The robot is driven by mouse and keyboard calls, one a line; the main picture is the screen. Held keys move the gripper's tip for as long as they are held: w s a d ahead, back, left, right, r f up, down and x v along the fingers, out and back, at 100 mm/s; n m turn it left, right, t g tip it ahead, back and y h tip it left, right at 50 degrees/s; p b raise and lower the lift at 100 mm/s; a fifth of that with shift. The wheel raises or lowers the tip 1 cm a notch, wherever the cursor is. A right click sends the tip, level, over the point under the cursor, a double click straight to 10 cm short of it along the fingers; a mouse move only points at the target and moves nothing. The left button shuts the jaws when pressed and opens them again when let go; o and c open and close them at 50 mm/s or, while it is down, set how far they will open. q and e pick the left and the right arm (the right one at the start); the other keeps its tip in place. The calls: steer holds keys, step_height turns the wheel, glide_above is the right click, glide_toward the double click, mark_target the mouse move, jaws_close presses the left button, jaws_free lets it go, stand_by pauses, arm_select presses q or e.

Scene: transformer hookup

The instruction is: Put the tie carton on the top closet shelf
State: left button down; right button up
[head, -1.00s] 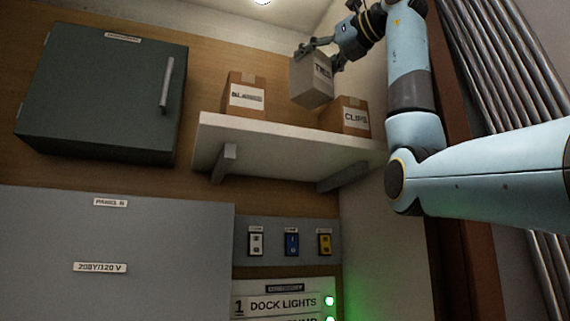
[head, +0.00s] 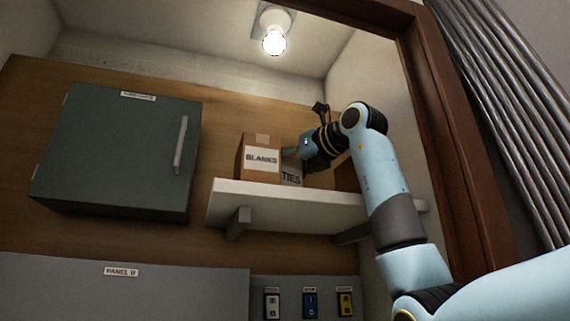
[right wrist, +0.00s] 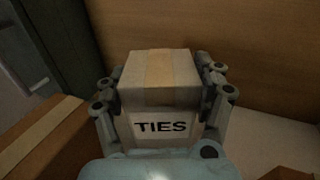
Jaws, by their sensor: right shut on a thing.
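The tie carton (head: 291,178), a grey box with a TIES label, is at the shelf (head: 300,196), right beside the BLANKS carton. In the right wrist view the tie carton (right wrist: 158,90) is upright, with tan tape over its top. My right gripper (head: 300,153) is shut on it, with a finger on each side (right wrist: 160,100). The gripper hides much of the carton in the head view. I cannot tell whether its base touches the shelf. My left gripper is not in view.
The BLANKS carton (head: 259,158) stands left of the tie carton. A brown carton (head: 346,178) shows partly behind my right arm. A dark green cabinet (head: 120,150) hangs left of the shelf. A lit bulb (head: 274,42) is overhead. Pipes (head: 510,110) run outside the brown door frame (head: 440,120).

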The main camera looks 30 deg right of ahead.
steer(key=shift+w+d+f, duration=0.1)
steer(key=shift+d+f, duration=0.1)
steer(key=shift+f, duration=0.4)
steer(key=shift+a, duration=0.1)
steer(key=shift+a, duration=0.1)
steer(key=o, duration=0.8)
steer(key=shift+f, duration=0.15)
steer(key=shift+o, duration=1)
